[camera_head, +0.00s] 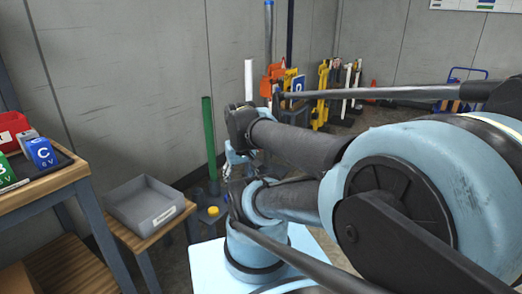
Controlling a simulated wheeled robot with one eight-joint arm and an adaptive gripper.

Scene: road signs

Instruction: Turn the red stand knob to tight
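I cannot make out a red stand knob in this view. A green upright post (209,140) and a white upright post (249,80) stand by the back wall, behind my arm. A small yellow knob-like part (212,211) shows low down, just left of my arm. My light blue and dark arm fills the right and middle and hides much of the floor behind it. What may be my gripper (234,158) is a small metallic part below the far end of a dark arm link. Its fingers are too small and too covered to read.
Orange and yellow stands (323,92) and a blue cart (466,76) are at the back.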

